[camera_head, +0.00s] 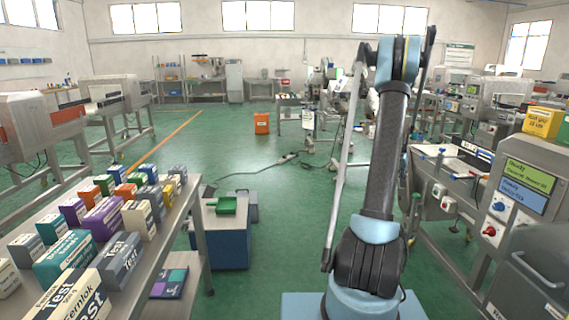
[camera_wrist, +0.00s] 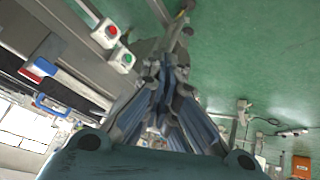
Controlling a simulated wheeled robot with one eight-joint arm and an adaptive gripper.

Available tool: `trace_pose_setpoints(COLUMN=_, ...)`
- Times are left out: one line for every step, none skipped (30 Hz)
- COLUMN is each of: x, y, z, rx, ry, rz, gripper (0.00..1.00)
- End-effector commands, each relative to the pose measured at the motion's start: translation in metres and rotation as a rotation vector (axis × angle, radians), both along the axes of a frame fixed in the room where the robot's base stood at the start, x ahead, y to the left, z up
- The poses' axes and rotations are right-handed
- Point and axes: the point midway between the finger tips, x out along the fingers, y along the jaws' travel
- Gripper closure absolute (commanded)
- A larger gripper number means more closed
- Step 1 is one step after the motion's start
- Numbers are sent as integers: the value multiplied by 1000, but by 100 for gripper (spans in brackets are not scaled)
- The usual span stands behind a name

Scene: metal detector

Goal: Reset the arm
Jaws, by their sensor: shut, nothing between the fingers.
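My arm stands upright on its blue base, right of the middle in the head view, folded at its top. In the wrist view my gripper (camera_wrist: 168,75) is shut, its fingers together with nothing between them. It hangs in the air, and the green floor and part of a grey metal machine show behind it. The gripper's fingers cannot be made out in the head view.
A table (camera_head: 183,213) at left holds several test boxes. A conveyor machine (camera_head: 433,165) with a control panel (camera_head: 513,190) stands close on the right. A blue cabinet (camera_head: 222,248) stands left of my base. Green floor (camera_head: 275,205) is open in the middle.

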Motion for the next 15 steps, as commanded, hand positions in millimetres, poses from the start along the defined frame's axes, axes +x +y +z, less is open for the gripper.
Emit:
trace_pose_setpoints(x=-8, y=13, z=11, rx=8, ry=6, rz=12, gripper=100)
trace_pose_setpoints(x=-12, y=21, z=17, rx=13, ry=11, rz=20, gripper=100)
trace_pose_setpoints(x=-18, y=30, z=24, rx=19, ry=16, rz=31, gripper=100)
trace_pose_setpoints(x=-22, y=37, z=29, rx=24, ry=20, rz=38, gripper=100)
trace_pose_setpoints(x=-26, y=44, z=35, rx=29, ry=23, rz=46, gripper=100)
trace_pose_setpoints(x=-33, y=54, z=41, rx=36, ry=28, rz=56, gripper=100)
trace_pose_setpoints(x=-38, y=61, z=46, rx=40, ry=32, rz=63, gripper=100)
trace_pose_setpoints(x=-43, y=68, z=50, rx=45, ry=37, rz=71, gripper=100)
trace_pose_setpoints(x=-50, y=77, z=57, rx=51, ry=42, rz=82, gripper=100)
trace_pose_setpoints(x=-55, y=84, z=61, rx=56, ry=46, rz=89, gripper=100)
trace_pose_setpoints(x=-61, y=91, z=65, rx=62, ry=49, rz=97, gripper=100)
trace_pose_setpoints(x=-68, y=100, z=70, rx=68, ry=54, rz=108, gripper=100)
trace_pose_setpoints(x=-74, y=107, z=74, rx=72, ry=58, rz=116, gripper=100)
trace_pose_setpoints(x=-80, y=114, z=78, rx=78, ry=63, rz=124, gripper=100)
trace_pose_setpoints(x=-88, y=122, z=82, rx=84, ry=69, rz=134, gripper=100)
